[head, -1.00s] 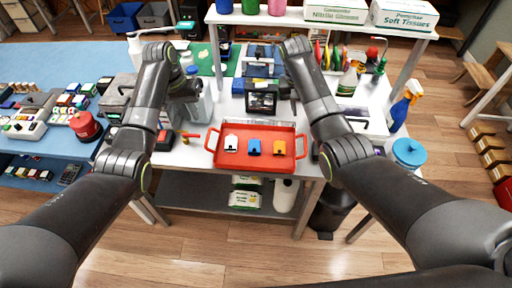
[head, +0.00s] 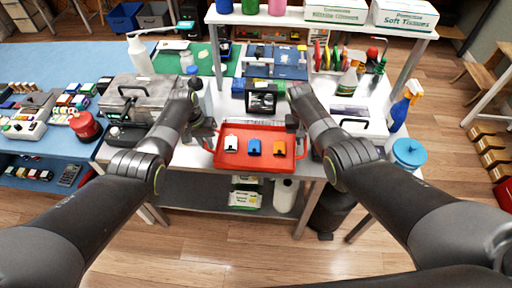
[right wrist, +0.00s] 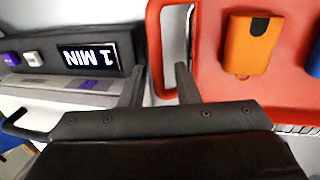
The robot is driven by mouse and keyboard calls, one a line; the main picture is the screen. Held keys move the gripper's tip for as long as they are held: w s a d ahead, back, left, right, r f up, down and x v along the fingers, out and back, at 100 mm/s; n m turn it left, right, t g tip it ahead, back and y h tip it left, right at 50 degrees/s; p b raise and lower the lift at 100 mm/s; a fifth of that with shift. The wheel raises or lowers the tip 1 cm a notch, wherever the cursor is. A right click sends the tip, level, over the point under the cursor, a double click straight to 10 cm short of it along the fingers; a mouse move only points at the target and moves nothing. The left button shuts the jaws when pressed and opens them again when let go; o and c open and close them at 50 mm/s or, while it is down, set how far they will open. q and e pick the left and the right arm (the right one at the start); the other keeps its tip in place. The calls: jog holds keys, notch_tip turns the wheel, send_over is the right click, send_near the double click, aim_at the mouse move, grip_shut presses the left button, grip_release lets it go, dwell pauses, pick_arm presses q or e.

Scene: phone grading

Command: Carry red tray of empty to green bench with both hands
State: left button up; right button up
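The red tray (head: 240,162) lies on the front of the white table. It holds a white item (head: 231,143), a blue item (head: 253,147) and an orange item (head: 279,148). My left gripper (head: 207,139) is at the tray's left handle; its finger gap is not clear. My right gripper (head: 296,130) is at the right handle. In the right wrist view its fingers (right wrist: 160,85) are apart, with the bar of the red handle (right wrist: 154,45) between them and a gap visible. A green mat (head: 228,66) lies at the back of the table; I cannot tell a green bench.
A black device (head: 261,98) stands behind the tray. A grey case (head: 145,92) is to the left, a blue-lidded tub (head: 408,152) to the right. A blue table (head: 60,62) with several small items is on the left. Wooden floor in front is free.

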pick_arm(q)
jog(key=shift+f, duration=0.1)
pick_arm(e)
jog(key=shift+f, duration=0.15)
pick_arm(q)
jog(key=shift+c, duration=0.4)
pick_arm(e)
jog(key=shift+c, duration=0.4)
pick_arm(q)
grip_shut()
pick_arm(e)
jog(key=shift+c, duration=1.4)
grip_shut()
